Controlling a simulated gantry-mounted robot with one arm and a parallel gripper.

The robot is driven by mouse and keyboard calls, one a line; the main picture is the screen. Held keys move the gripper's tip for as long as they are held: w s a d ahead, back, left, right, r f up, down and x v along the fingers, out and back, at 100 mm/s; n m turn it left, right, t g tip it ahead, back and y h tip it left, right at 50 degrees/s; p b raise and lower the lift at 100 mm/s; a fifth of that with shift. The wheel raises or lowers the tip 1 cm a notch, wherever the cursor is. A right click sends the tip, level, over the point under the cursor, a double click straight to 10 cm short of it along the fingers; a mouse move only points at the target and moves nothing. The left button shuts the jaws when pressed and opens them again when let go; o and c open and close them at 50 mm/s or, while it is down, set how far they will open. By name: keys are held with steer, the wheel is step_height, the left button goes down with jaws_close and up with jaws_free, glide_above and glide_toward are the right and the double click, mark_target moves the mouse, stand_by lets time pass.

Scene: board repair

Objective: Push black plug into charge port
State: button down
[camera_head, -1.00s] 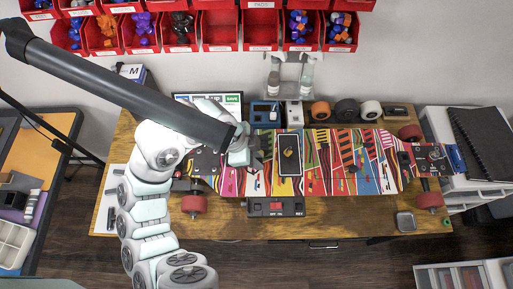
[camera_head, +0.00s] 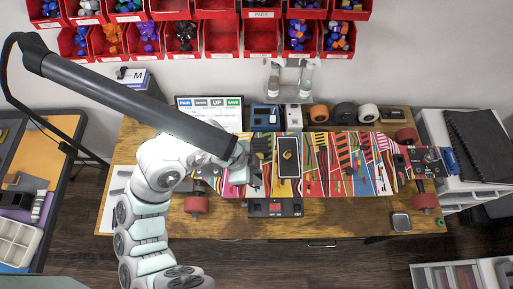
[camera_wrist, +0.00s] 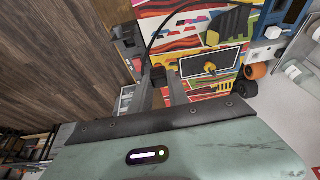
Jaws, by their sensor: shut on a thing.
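My gripper (camera_wrist: 160,92) is shut on a small black plug (camera_wrist: 157,73), which shows between its fingertips in the wrist view. A thin black cable (camera_wrist: 150,42) curves up from the plug. In the head view, my gripper (camera_head: 254,183) is over the front left part of the colourful skateboard deck (camera_head: 325,180), close to its front edge. The deck lies wheels-up on the wooden table. I cannot make out the charge port, nor whether the plug touches anything.
A black tray (camera_head: 289,172) with a yellow piece lies on the deck, right of my gripper. A black box with a red display (camera_head: 275,208) stands just in front. A ridged black object (camera_head: 262,145) is behind.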

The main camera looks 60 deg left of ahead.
steer(key=s+d+p, duration=0.1)
steer(key=d+p, duration=0.1)
steer(key=d, duration=0.1)
steer(key=s+d+p, duration=0.1)
steer(key=d+p, duration=0.1)
steer(key=shift+s+d, duration=0.1)
steer(key=shift+s, duration=0.2)
steer(key=shift+f, duration=0.1)
steer(key=shift+f+b, duration=2.4)
steer(key=shift+f, duration=1.4)
steer(key=shift+f, duration=1.7)
stand_by(1.4)
